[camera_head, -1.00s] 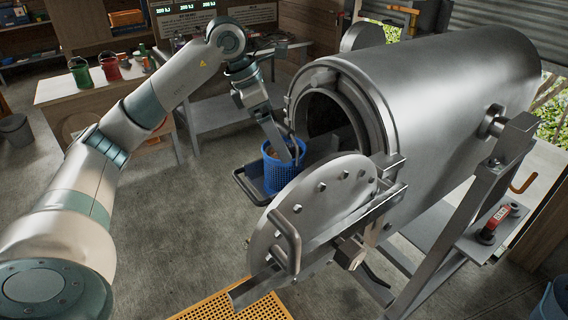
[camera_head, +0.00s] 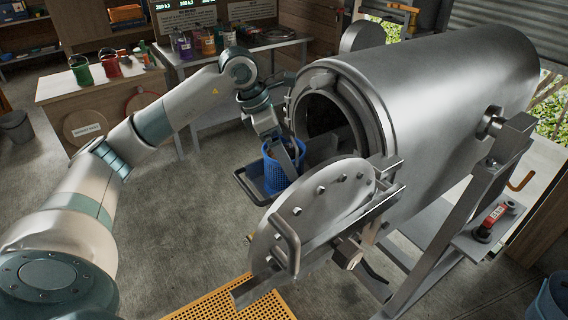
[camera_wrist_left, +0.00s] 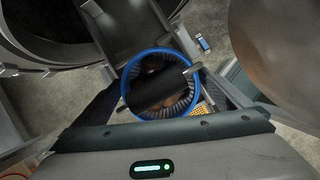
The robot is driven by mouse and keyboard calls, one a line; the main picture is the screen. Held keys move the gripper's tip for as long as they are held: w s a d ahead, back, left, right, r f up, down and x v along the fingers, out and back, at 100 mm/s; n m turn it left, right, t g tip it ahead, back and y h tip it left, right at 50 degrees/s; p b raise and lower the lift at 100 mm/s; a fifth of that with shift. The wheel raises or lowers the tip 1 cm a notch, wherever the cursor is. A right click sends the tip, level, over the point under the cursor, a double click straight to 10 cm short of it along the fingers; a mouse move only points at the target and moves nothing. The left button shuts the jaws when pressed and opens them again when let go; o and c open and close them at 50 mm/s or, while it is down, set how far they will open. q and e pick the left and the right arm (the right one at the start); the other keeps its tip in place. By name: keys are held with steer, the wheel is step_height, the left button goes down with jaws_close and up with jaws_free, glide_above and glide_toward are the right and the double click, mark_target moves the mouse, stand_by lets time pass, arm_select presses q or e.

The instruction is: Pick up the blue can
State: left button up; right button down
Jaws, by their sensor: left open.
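The blue can (camera_head: 275,180) has a slotted, basket-like wall and stands upright on a dark tray in front of the open drum mouth. My left gripper (camera_head: 287,150) is open at the can's top, with finger parts over its rim. In the left wrist view the can's round blue rim (camera_wrist_left: 125,88) surrounds a dark interior with some brown contents. A dark bar crosses the opening there, and I cannot tell whether the fingers touch the wall. My right gripper is not in view.
The large metal drum (camera_head: 430,85) stands right of the can, with its round lid (camera_head: 312,215) swung open in front. The dark tray (camera_head: 245,186) sticks out under the can. A table with bottles (camera_head: 205,42) stands behind. Bare floor lies to the left.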

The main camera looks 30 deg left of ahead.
mark_target(284, 126)
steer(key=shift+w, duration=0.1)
arm_select(q)
steer(key=c, duration=1.5)
steer(key=shift+c, duration=0.2)
steer(key=shift+r, duration=0.1)
